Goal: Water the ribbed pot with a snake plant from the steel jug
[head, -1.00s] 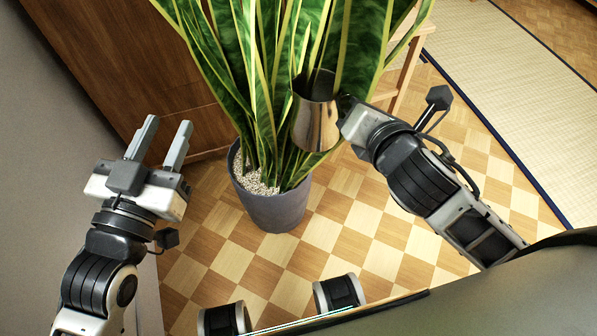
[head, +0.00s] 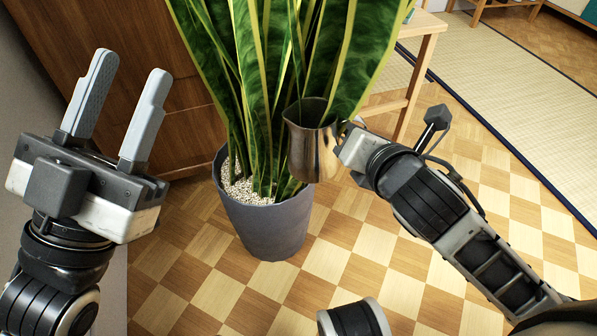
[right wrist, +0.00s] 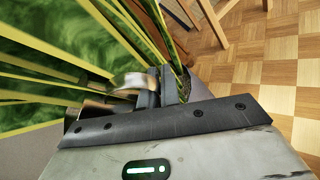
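The steel jug (head: 313,150) is upright, or nearly so, in front of the snake plant's leaves (head: 262,80) in the head view. My right gripper (head: 343,142) is at the jug's right side, where its handle would be; its fingers are mostly hidden. In the right wrist view the fingers (right wrist: 160,88) are close together at the jug's curved metal handle (right wrist: 133,82). The grey pot (head: 265,225) stands on the floor, filled with pale pebbles (head: 240,185). The jug is above the pot's right side. My left gripper (head: 122,90) is open and empty, left of the pot.
A wooden cabinet (head: 150,50) stands behind and left of the pot. A wooden stool or table leg (head: 412,85) is behind the jug. A tatami mat (head: 490,80) lies at right. The checkered floor (head: 330,255) in front of the pot is clear.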

